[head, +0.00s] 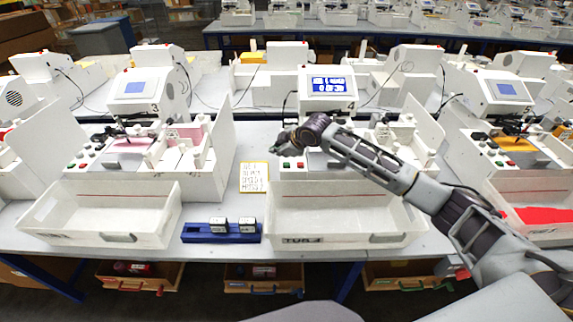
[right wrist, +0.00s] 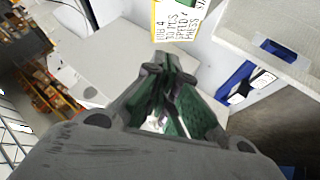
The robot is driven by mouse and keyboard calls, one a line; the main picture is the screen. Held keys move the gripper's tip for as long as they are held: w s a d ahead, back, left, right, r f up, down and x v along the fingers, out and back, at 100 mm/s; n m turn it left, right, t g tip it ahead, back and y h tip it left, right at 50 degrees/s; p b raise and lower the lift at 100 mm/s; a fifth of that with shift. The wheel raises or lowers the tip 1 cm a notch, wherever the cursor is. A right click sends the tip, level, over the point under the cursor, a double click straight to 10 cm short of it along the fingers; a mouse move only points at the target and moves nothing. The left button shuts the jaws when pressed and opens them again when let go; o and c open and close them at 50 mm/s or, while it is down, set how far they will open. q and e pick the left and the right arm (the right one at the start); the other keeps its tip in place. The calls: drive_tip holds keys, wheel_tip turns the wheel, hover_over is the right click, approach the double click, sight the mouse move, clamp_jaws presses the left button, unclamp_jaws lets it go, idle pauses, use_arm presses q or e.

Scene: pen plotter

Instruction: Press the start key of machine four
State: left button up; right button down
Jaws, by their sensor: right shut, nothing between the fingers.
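Machine four (head: 328,85) stands in the middle of the bench, with a lit blue screen marked 4. Small keys sit on its front left panel; a green key (head: 286,165) and a red key (head: 300,165) show just below my right gripper (head: 284,148). I cannot read any label on them. My right gripper is shut and empty, and hangs over the left part of this panel. Whether it touches the panel cannot be told. Its closed fingers also show in the right wrist view (right wrist: 168,62). My forearm hides part of the machine. My left gripper is not in view.
A white tub (head: 345,222) stands in front of machine four. A yellow-edged note (head: 254,178) lies left of it, with a blue holder (head: 196,233) in front. Machine three (head: 140,86) and machine five (head: 506,90) stand on either side.

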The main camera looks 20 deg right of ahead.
drive_tip(key=w+d+r, duration=0.3)
drive_tip(key=shift+d, duration=0.1)
drive_tip(key=shift+f+b, duration=0.25)
drive_tip(key=shift+b, duration=0.05)
idle(0.4)
drive_tip(key=b, duration=0.7)
hover_over(284, 165)
drive_tip(key=shift+d+f, duration=0.1)
drive_tip(key=shift+f, duration=4.05)
drive_tip(key=shift+f+p, duration=0.4)
drive_tip(key=shift+f, duration=0.5)
drive_tip(key=shift+r, duration=0.1)
drive_tip(key=shift+r+p, duration=0.8)
drive_tip(key=shift+p, duration=0.35)
